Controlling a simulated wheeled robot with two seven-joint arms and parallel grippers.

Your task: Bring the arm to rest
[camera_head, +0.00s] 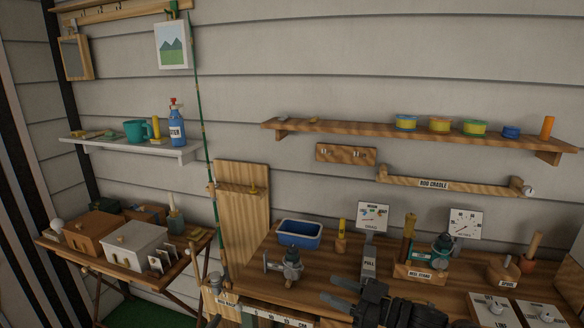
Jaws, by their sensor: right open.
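My right gripper (338,289) shows at the bottom centre of the head view, in front of the wooden workbench (258,275). My left gripper does not show in this view.
A side table (125,270) with boxes stands left. Wall shelves hang above.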

